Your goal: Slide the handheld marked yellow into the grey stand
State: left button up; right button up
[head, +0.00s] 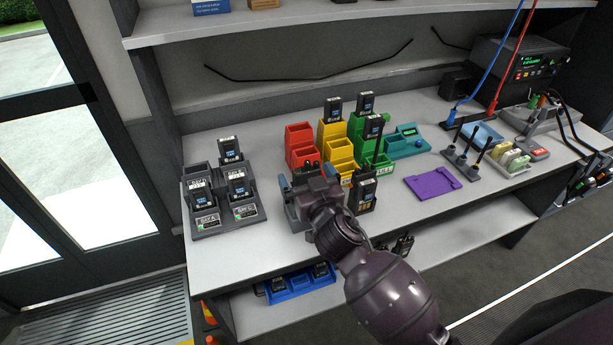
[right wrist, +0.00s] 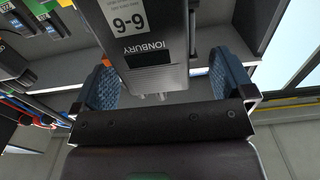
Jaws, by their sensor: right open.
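My right gripper (head: 308,178) is low over the front of the table, before the red stand. In the right wrist view its blue-padded fingers (right wrist: 160,82) are open on either side of a black handheld (right wrist: 155,45) labelled "IONBURY" and "6-6". I cannot tell whether the pads touch it, and no yellow mark shows on it there. Another black handheld (head: 363,194) stands just right of the gripper, with a yellowish mark low on its front. The grey stand (head: 228,223) at the left holds several handhelds. My left gripper is not in view.
Red (head: 300,150), yellow (head: 340,147) and green (head: 357,125) tiered stands are behind the gripper. A purple tray (head: 433,186) lies to the right. A blue bin (head: 300,284) is on the lower shelf. Bare table lies between the grey and red stands.

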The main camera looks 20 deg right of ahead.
jog(key=s, duration=1)
jog(key=shift+s+d, duration=0.2)
jog(key=shift+s, duration=0.2)
jog(key=s+d+f+g, duration=0.3)
jog(key=s+d+f, duration=0.2)
jog(key=f, duration=0.5)
jog(key=s+d+f+g, duration=0.3)
jog(key=s+d+f, duration=0.2)
jog(key=s+f, duration=0.5)
jog(key=shift+d+f+n+g+h, duration=0.3)
jog(key=shift+f+g+h, duration=0.05)
jog(key=shift+g+h, duration=0.05)
